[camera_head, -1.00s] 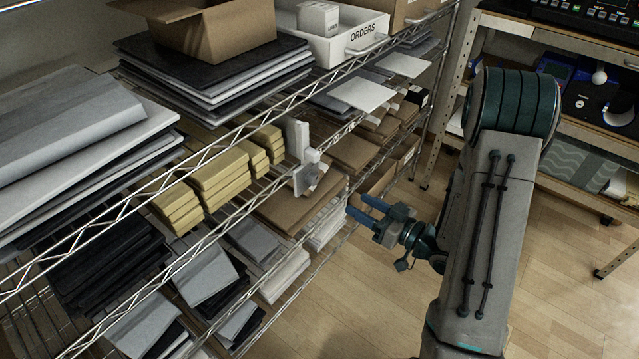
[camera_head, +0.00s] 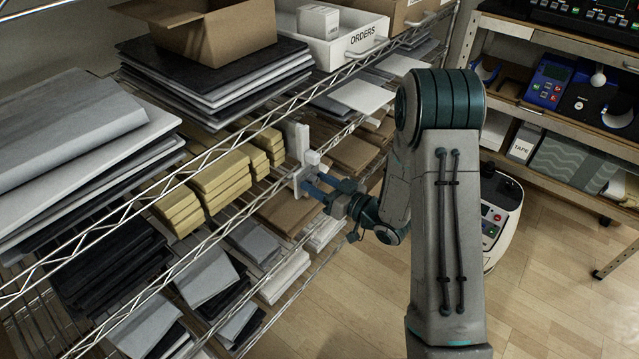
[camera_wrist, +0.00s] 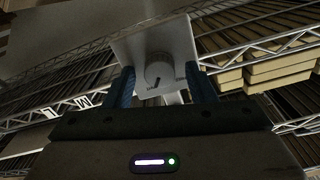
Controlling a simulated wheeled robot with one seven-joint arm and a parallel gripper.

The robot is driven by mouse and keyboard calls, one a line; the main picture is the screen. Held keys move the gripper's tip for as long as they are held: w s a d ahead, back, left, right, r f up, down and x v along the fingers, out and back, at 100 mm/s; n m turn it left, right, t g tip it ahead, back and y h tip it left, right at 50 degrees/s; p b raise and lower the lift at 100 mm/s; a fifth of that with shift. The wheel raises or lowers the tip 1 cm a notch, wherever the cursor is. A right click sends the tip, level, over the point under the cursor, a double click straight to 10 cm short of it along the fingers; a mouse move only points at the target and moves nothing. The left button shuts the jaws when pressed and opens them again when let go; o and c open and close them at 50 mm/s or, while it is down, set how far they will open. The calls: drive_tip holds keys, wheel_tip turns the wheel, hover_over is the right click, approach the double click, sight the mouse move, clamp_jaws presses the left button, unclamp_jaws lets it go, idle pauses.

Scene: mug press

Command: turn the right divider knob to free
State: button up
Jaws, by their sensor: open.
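The divider (camera_head: 293,148) is a pale upright plate on the wire shelf, right of the yellow stacks. In the wrist view its knob (camera_wrist: 160,71) is a round grey dial with a dark pointer line, on a pale plate (camera_wrist: 180,33). My gripper (camera_head: 315,183) is at the divider's front, with blue fingers reaching towards it. In the wrist view my gripper (camera_wrist: 162,88) is open, one finger on each side of the knob, with gaps between them and it. Small marks beside the knob are too small to read.
Yellow stacks (camera_head: 215,182) stand left of the divider and brown stacks (camera_head: 352,154) right of it. The shelf's wire front rail (camera_head: 230,215) runs close by. A white ORDERS bin (camera_head: 345,48) sits on the shelf above. Open floor (camera_head: 400,300) lies in front.

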drive_tip(key=c, duration=1)
drive_tip(key=shift+o, duration=0.2)
